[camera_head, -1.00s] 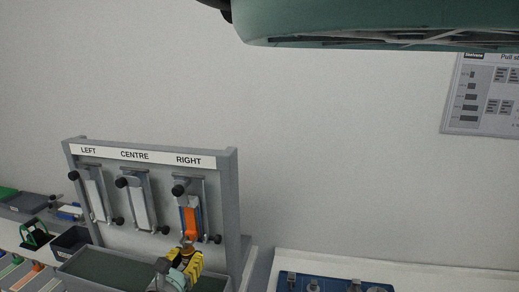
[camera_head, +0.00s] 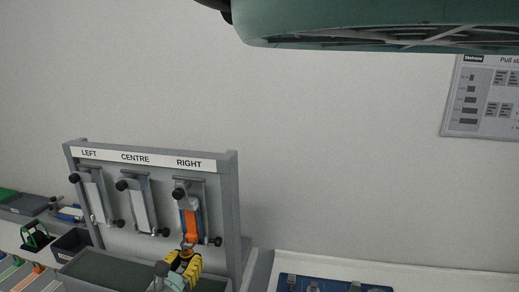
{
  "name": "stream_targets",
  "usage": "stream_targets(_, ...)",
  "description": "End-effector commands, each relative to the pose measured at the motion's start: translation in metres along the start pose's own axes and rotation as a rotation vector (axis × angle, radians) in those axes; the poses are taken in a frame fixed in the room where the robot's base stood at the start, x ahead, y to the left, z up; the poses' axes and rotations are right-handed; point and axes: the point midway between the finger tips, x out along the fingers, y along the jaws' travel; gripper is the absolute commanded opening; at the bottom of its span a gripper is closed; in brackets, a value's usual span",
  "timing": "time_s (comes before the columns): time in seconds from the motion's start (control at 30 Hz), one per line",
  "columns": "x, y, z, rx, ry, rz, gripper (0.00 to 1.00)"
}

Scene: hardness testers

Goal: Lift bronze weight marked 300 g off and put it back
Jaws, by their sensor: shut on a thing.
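My gripper (camera_head: 184,262), with yellow-and-black fingers, is at the lower middle, just below the RIGHT station of the grey tester stand (camera_head: 231,200). It is shut on a small bronze-coloured piece (camera_head: 187,246) that shows above the fingers, under the orange strip (camera_head: 191,224) of that station. The fingers hide most of this piece, and I can read no marking on it. I cannot tell whether it touches the strip.
The LEFT (camera_head: 95,196) and CENTRE (camera_head: 139,206) stations hold pale strips. A grey tray (camera_head: 100,268) lies under the stand. A blue case (camera_head: 335,285) with metal parts is at the lower right. A poster (camera_head: 485,95) hangs on the wall.

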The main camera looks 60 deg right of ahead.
Motion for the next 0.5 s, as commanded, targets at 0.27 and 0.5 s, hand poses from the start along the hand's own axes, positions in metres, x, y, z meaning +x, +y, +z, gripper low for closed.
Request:
stream_targets(0.27, -0.0057, 0.0014, 0.0009, -0.001, -0.002, 0.004, 0.0)
stream_targets(0.5, -0.0104, 0.0011, 0.0007, -0.002, -0.001, 0.004, 0.0)
